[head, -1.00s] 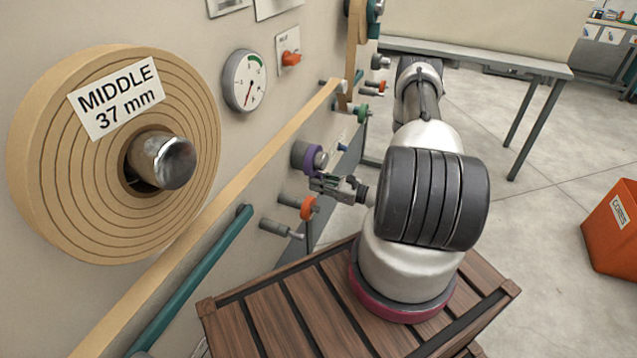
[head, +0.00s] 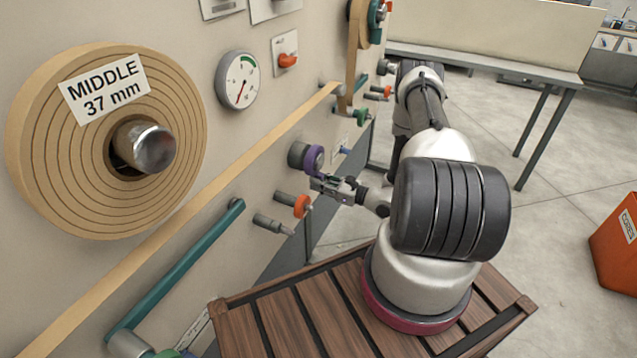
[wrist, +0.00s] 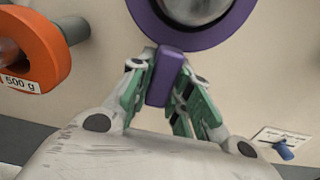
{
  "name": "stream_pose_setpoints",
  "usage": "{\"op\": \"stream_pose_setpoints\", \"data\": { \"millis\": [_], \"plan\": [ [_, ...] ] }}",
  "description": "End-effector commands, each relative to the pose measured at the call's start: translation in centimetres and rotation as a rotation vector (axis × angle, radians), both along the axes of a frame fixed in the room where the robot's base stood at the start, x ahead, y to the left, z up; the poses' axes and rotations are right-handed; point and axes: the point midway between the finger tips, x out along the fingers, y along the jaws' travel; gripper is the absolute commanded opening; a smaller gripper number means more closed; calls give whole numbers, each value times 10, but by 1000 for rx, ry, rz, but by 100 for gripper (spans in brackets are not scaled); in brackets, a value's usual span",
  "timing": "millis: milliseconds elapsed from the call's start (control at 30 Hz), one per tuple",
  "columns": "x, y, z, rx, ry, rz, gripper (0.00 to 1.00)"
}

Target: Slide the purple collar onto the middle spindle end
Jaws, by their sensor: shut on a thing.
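The purple collar (head: 314,159) is at the outer end of a dark grey round post (head: 297,154) on the machine wall. In the wrist view the collar (wrist: 213,42) is a ring with a block-like tab, and grey metal shows inside its opening. My gripper (head: 320,182) is shut on that tab; in the wrist view its green-sided fingers (wrist: 165,70) pinch it from both sides. The middle spindle end (head: 151,148) is a bare rounded metal end inside a tan roll (head: 50,160) labelled MIDDLE 37 mm, far left of my gripper.
An orange ring (head: 301,206) on a peg and a bare pointed peg (head: 272,224) stick out below the collar. A slatted wooden platform (head: 300,310) lies below.

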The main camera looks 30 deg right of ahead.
Motion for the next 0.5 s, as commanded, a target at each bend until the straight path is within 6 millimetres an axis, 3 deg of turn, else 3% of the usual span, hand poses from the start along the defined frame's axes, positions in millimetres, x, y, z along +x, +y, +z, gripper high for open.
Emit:
{"op": "stream_pose_setpoints", "data": {
  "millis": [500],
  "plan": [
    [-50, -40, 0, 1, -1, -3, 0]
  ]
}}
